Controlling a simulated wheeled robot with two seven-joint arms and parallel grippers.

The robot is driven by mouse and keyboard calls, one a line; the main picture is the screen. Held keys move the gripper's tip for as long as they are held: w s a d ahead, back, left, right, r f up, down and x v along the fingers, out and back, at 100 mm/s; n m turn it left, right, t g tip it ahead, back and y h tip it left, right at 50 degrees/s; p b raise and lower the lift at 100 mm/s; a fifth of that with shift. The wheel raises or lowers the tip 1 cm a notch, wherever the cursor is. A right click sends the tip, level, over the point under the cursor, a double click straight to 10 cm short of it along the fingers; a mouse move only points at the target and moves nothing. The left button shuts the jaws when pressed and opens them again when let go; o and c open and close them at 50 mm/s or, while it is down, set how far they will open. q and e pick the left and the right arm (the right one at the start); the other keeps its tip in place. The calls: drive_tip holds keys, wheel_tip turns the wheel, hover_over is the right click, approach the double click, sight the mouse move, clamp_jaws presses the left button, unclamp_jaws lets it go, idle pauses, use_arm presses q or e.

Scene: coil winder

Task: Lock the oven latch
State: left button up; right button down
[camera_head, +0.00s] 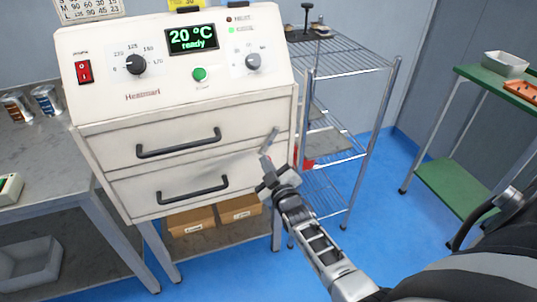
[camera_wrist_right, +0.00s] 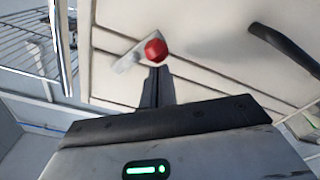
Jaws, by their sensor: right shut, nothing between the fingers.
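The oven (camera_head: 115,110) is a white cabinet with two front panels, each with a black bar handle. The latch shows in the right wrist view as a grey metal plate (camera_wrist_right: 127,60) with a round red knob (camera_wrist_right: 155,50), near the oven's side edge. In the head view a slim grey metal piece (camera_head: 272,138), likely part of the latch, is at the right end of the panels. My right gripper (camera_head: 266,162) is shut and empty in front of it. In the wrist view its fingertips (camera_wrist_right: 157,72) are just below the knob; contact is unclear. My left gripper is out of view.
The upper handle (camera_head: 180,144) and lower handle (camera_head: 192,190) stick out left of my right gripper. A wire rack (camera_head: 345,60) stands close on the oven's right. A green cart (camera_head: 450,185) is farther right. Blue floor between them is clear.

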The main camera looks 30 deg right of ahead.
drive_tip(key=n, duration=0.2)
drive_tip(key=f+n, duration=0.1)
drive_tip(key=d+n+b, duration=0.1)
drive_tip(key=n, duration=0.1)
drive_tip(key=shift+s+f+n, duration=0.1)
drive_tip(key=shift+f+n, duration=0.1)
drive_tip(key=shift+n, duration=0.1)
drive_tip(key=shift+d, duration=0.1)
drive_tip(key=shift+s, duration=0.1)
idle(0.4)
